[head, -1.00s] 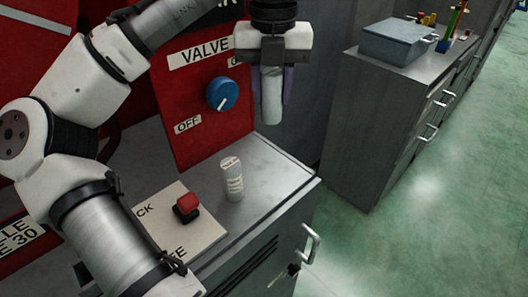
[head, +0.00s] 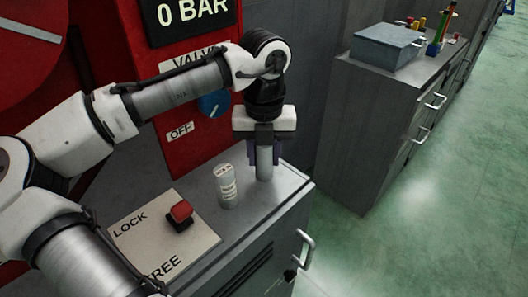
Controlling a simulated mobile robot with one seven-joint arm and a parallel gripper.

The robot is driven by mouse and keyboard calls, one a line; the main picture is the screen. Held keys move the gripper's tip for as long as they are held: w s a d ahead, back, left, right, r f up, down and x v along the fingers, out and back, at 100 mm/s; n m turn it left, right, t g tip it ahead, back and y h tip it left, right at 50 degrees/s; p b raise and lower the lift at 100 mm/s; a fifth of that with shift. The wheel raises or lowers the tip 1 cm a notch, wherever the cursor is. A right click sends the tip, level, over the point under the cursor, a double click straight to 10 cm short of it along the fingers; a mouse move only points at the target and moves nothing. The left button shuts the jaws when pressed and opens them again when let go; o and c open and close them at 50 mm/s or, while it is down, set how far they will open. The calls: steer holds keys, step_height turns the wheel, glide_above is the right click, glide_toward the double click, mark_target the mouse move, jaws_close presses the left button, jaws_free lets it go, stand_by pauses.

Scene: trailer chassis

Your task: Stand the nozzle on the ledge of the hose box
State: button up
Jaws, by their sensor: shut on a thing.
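My gripper (head: 265,152) points straight down and is shut on a plain grey cylinder, the nozzle (head: 264,164). The nozzle is upright over the grey ledge (head: 266,204), near its back right part. Its lower end is at or just above the surface; I cannot tell if it touches. The fingers hide its sides and the palm hides its top. The red hose box (head: 181,153) rises behind the ledge.
A pale labelled cylinder (head: 227,188) stands on the ledge just left of the nozzle. Left of it is a red button (head: 180,212) on a LOCK/FREE plate (head: 150,245). A blue valve knob (head: 213,104) is behind my arm. The ledge's front right is clear.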

steer(key=shift+f, duration=0.1)
steer(key=o, duration=1.1)
step_height(320, 180, up, 12)
steer(key=shift+r, duration=0.15)
